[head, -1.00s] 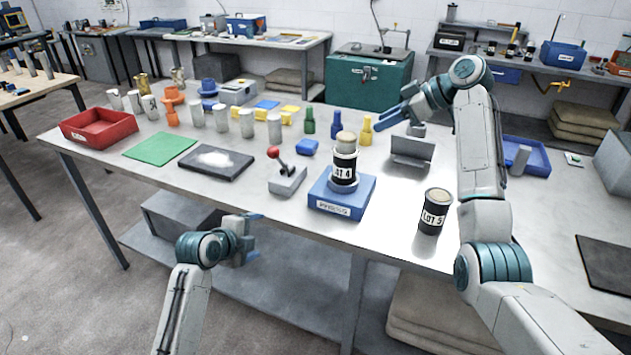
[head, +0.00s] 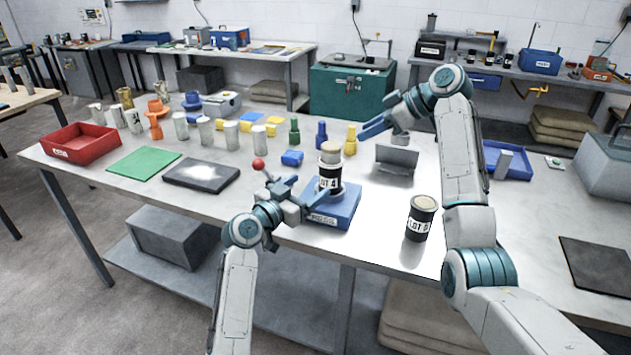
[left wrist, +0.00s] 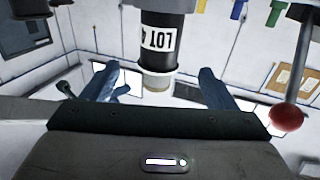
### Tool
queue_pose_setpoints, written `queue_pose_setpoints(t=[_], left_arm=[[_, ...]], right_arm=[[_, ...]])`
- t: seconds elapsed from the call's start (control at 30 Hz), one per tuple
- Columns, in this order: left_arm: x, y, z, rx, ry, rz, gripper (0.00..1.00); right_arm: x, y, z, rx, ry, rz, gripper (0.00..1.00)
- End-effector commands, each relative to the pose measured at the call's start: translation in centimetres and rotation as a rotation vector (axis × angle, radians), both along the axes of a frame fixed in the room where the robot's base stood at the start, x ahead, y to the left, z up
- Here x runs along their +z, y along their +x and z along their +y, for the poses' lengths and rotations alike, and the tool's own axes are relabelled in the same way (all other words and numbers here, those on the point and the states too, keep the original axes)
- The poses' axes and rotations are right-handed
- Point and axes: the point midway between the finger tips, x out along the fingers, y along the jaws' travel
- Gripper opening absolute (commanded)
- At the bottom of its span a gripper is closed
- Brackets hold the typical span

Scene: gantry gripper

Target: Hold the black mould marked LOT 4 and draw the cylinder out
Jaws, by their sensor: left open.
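The black mould with a white LOT 4 label (head: 329,184) stands upright on a blue base (head: 340,211) on the table. A tan cylinder (head: 331,152) sticks out of its top. My left gripper (head: 302,192) is open just left of the mould. In the left wrist view the mould (left wrist: 160,42) appears upside down, ahead of and between the spread fingers (left wrist: 157,88); I see no contact. The cylinder end (left wrist: 155,84) shows there too. My right gripper (head: 378,115) is open and empty, above and behind the mould to the right.
A second black mould, LOT 5 (head: 420,220), stands to the right near the front edge. A red-knobbed lever (head: 259,164) is close to the left gripper. A grey bracket (head: 396,160) and several coloured bottles stand behind. Open table lies between the base and LOT 5.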

Motion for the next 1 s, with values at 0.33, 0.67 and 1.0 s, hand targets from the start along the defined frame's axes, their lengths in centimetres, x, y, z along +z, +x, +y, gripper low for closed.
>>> queue_pose_setpoints(t=[0.33,0.67,1.0], left_arm=[[0.0,5.0,-3.7,-0.001,0.004,0.0,0.8],[0.0,7.7,-5.6,0.001,0.006,-0.001,0.8],[0.0,7.8,-5.7,0.001,0.007,-0.001,0.76]], right_arm=[[0.0,0.0,0.0,0.0,0.0,0.0,0.36],[0.0,0.0,0.0,0.0,0.0,0.0,0.36],[0.0,0.0,0.0,0.0,0.0,0.0,0.36]])
